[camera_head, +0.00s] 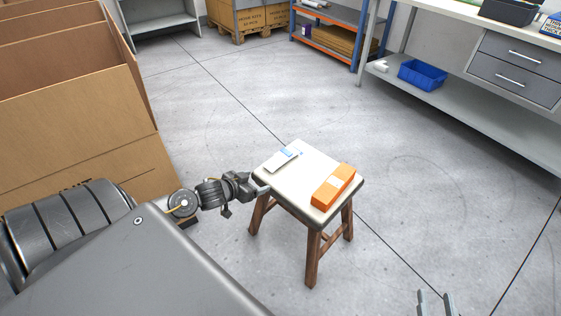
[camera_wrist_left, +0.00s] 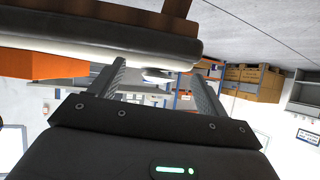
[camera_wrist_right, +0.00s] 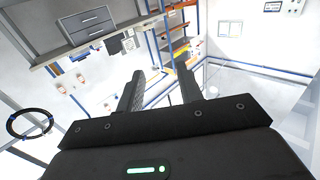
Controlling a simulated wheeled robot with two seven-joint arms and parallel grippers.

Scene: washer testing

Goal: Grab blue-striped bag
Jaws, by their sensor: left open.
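The blue-striped bag (camera_head: 281,161), a flat white packet with a light blue part, lies on the back-left part of a small stool's pale seat (camera_head: 300,190). My left gripper (camera_head: 261,190) is at the left edge of the seat, close to the bag but apart from it. In the left wrist view the left gripper (camera_wrist_left: 160,80) is open, with the seat's edge and a white shape, probably the bag (camera_wrist_left: 157,75), seen between and beyond the fingers. My right gripper (camera_head: 436,300) is open and empty at the bottom right, away from the stool.
Large cardboard boxes (camera_head: 75,90) stand at the left. A workbench with a blue bin (camera_head: 422,74) is at the right. The floor around the stool's right is clear.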

